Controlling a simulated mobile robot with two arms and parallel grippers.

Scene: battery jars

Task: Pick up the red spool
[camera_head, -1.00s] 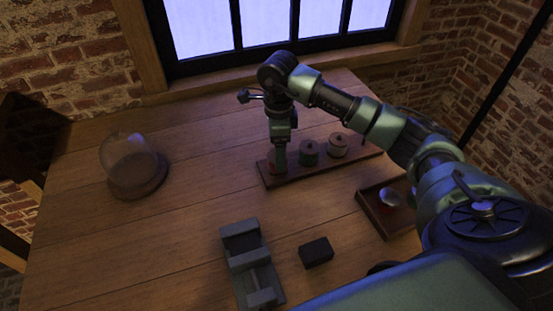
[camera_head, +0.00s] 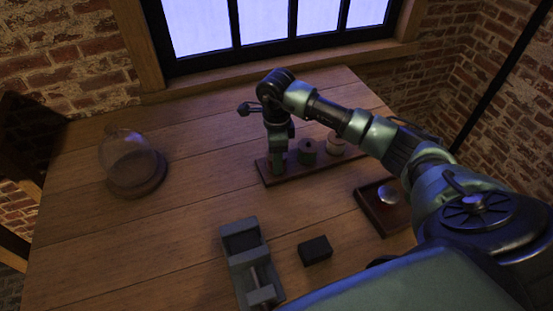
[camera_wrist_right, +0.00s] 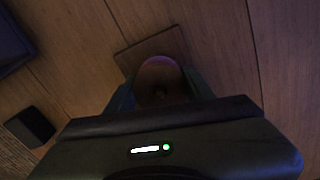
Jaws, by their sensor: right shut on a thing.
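The red spool (camera_wrist_right: 158,76) shows in the right wrist view as a dim, reddish, round top between the two fingers. In the head view it is mostly hidden behind my right gripper (camera_head: 278,163), at the left end of a long dark wooden rack (camera_head: 310,171). My right gripper (camera_wrist_right: 158,92) points down and is shut on the red spool. I cannot tell whether the spool is clear of the rack. A green spool (camera_head: 307,152) and a pale spool (camera_head: 336,144) stand on the rack to its right. My left gripper is not in view.
A glass dome on a wooden base (camera_head: 137,187) stands at the left. A grey vise-like block (camera_head: 238,262) and a small black block (camera_head: 315,251) lie nearer. A wooden tray (camera_head: 372,212) with a shiny round thing (camera_head: 388,194) is at the right. The table's left middle is clear.

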